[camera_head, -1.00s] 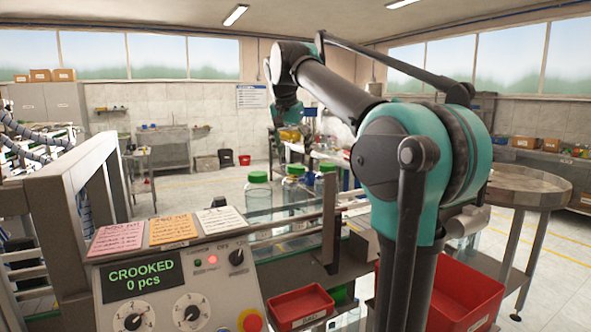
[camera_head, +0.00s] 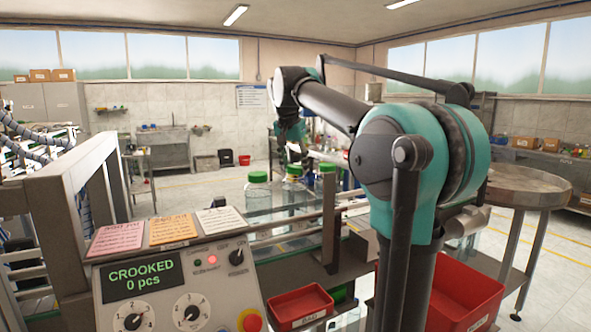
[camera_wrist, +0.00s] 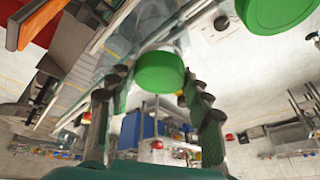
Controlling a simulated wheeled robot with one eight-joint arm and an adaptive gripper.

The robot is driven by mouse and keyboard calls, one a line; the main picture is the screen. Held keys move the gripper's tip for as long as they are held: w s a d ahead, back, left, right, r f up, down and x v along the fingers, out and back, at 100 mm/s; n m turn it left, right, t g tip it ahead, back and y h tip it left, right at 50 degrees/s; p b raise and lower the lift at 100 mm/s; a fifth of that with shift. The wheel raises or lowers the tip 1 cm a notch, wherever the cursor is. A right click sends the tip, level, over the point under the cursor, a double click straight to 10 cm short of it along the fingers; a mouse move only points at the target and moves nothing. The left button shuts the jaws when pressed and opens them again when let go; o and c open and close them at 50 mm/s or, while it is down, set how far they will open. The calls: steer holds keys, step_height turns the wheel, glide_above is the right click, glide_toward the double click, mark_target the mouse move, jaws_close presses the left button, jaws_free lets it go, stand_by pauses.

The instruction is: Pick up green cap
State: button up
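Several bottles with green caps stand in a row on the machine. In the head view I see a left green cap (camera_head: 257,177), a middle green cap (camera_head: 294,170) and a right green cap (camera_head: 327,168). My gripper (camera_head: 293,157) points down just above the middle bottle. In the wrist view my gripper (camera_wrist: 156,84) is open, with its two dark fingers apart. A green cap (camera_wrist: 160,73) on a clear bottle lies between the fingertips. I cannot tell if either finger touches it. Another green cap (camera_wrist: 278,10) shows at the top right.
A control panel (camera_head: 170,285) reading "CROOKED 0 pcs" stands in front. A small red bin (camera_head: 300,306) and a larger red bin (camera_head: 465,295) are to its right. A grey frame (camera_head: 45,200) rises at the left. A round table (camera_head: 530,185) stands at the right.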

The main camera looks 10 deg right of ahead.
mark_target(295, 167)
steer(key=shift+c, duration=0.5)
step_height(295, 167, up, 20)
stand_by(0.5)
steer(key=shift+s, duration=0.1)
stand_by(1.0)
